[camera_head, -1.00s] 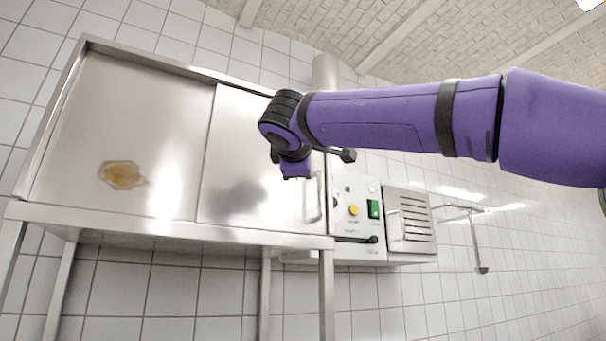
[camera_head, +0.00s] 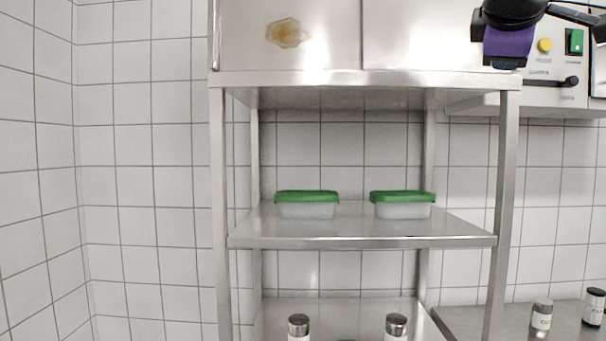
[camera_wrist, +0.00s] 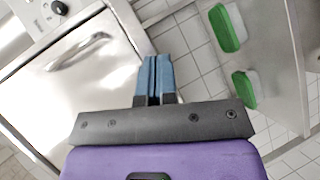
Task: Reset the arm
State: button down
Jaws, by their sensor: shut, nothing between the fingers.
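My gripper (camera_wrist: 153,80) shows in the wrist view with its two blue fingers together and nothing between them. It is in the air in front of the steel cabinet and the shelf rack. In the head view, only a black and purple part of my arm shows at the top right, in front of the cabinet's right end. The fingers are not visible in the head view.
A steel rack (camera_head: 362,242) holds two green-lidded containers (camera_head: 307,204) (camera_head: 402,204). Several shakers (camera_head: 541,318) stand lower down. A stained steel cabinet (camera_head: 330,45) is above; a control panel (camera_head: 548,70) is at right. The left tiled wall is clear.

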jog(key=s+f+m+g+y, duration=0.2)
jog(key=s+f, duration=0.3)
jog(key=f, duration=0.6)
jog(key=s+f+m+g+y, duration=0.2)
jog(key=s+f+m+y, duration=0.1)
jog(key=f, duration=0.8)
jog(key=s+f+m+g+y, duration=0.2)
jog(key=s+f+m, duration=0.2)
jog(key=s+f, duration=0.3)
notch_tip(320, 180, down, 5)
jog(key=shift+a+r+y, duration=0.1)
jog(key=shift+a+y, duration=0.1)
jog(key=shift+y, duration=0.1)
jog(key=shift+s, duration=0.1)
